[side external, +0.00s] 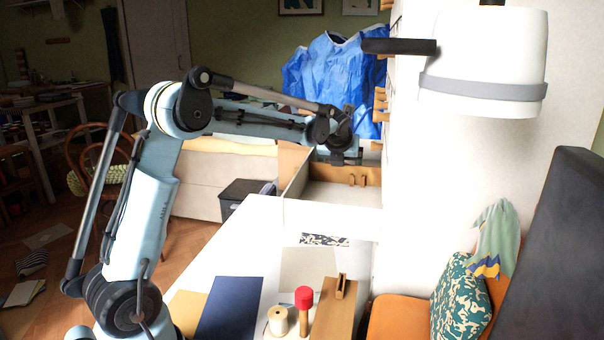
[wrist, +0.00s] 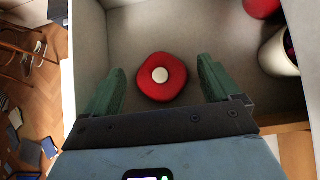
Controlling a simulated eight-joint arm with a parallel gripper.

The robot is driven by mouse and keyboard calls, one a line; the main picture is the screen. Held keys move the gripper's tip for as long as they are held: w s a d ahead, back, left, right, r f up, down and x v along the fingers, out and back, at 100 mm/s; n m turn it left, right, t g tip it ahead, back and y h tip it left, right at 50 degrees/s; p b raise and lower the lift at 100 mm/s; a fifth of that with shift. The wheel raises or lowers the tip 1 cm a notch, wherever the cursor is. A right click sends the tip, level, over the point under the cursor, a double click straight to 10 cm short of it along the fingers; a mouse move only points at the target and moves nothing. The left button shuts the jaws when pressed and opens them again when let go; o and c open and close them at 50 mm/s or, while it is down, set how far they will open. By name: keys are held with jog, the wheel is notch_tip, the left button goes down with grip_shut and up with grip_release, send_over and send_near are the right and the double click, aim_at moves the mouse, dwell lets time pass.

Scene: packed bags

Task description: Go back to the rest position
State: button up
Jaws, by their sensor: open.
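My gripper (wrist: 161,70) is open in the wrist view, its two green fingers apart and empty. A red rounded thing with a pale round centre (wrist: 163,97) lies on the floor of a grey-walled bin (wrist: 88,60), between the fingers in the picture. I cannot tell how far below the fingers it is. In the side external view my gripper (side external: 345,158) hangs at the end of the bent arm over the open bin (side external: 313,212), near the white wall. The red thing is hidden there by the bin's front.
In the wrist view another red thing (wrist: 262,7) and a white round container (wrist: 281,52) are at the bin's right. In the side external view a white table (side external: 260,225) holds a red-topped bottle (side external: 304,310), a spool (side external: 278,320) and a wooden block (side external: 337,305). A white cylinder (side external: 487,55) hangs upper right.

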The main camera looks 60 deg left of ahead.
notch_tip(320, 180, up, 15)
jog(key=s+a+n+g+y, duration=0.1)
jog(key=s+a+n+g, duration=0.1)
jog(key=s, duration=1.1)
jog(key=s+a+n+g+y, duration=0.1)
jog(key=s+a+n+g, duration=0.2)
jog(key=s+n, duration=0.4)
jog(key=s+g, duration=0.1)
jog(key=s, duration=0.6)
jog(key=shift+r+g+y, duration=0.15)
jog(key=shift+g+y, duration=0.15)
jog(key=shift+g, duration=0.1)
jog(key=shift+a, duration=0.1)
